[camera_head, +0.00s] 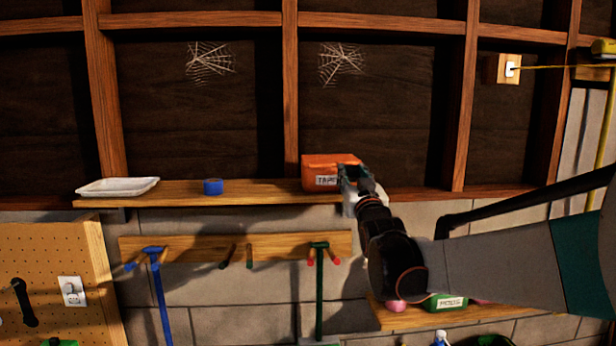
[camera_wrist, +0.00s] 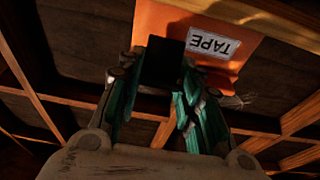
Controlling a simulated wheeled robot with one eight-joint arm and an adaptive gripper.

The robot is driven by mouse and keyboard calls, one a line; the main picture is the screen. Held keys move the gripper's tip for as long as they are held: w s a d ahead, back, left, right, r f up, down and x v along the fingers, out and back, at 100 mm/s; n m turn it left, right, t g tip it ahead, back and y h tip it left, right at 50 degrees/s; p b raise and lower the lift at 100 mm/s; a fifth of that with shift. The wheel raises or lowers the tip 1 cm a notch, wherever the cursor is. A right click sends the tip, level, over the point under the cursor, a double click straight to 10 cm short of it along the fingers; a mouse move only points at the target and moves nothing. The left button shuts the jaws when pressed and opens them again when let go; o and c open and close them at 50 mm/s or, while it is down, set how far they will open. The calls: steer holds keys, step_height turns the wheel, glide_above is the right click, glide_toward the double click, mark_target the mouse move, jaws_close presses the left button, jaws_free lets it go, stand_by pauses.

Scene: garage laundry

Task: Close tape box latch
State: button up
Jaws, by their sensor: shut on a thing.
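The orange tape box (camera_head: 318,172) stands on the wooden shelf, with its white TAPE label facing out. In the wrist view the box (camera_wrist: 165,22) shows upside down with its label right of the black latch (camera_wrist: 162,64). My gripper (camera_head: 350,175) is at the front right of the box. Its teal fingers (camera_wrist: 160,78) are on either side of the latch and shut on it. The lid looks down on the box. My gripper hides the latch in the head view, and I cannot tell whether the latch is fastened.
The wooden shelf (camera_head: 260,193) also holds a blue tape roll (camera_head: 213,187) and a white tray (camera_head: 118,187) to the left. Below are a peg rail (camera_head: 190,247) with hanging tools and a lower shelf with a green MODS box (camera_head: 446,302).

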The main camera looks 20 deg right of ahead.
steer(key=o, duration=1.1)
steer(key=shift+c, duration=0.2)
steer(key=shift+f, duration=0.1)
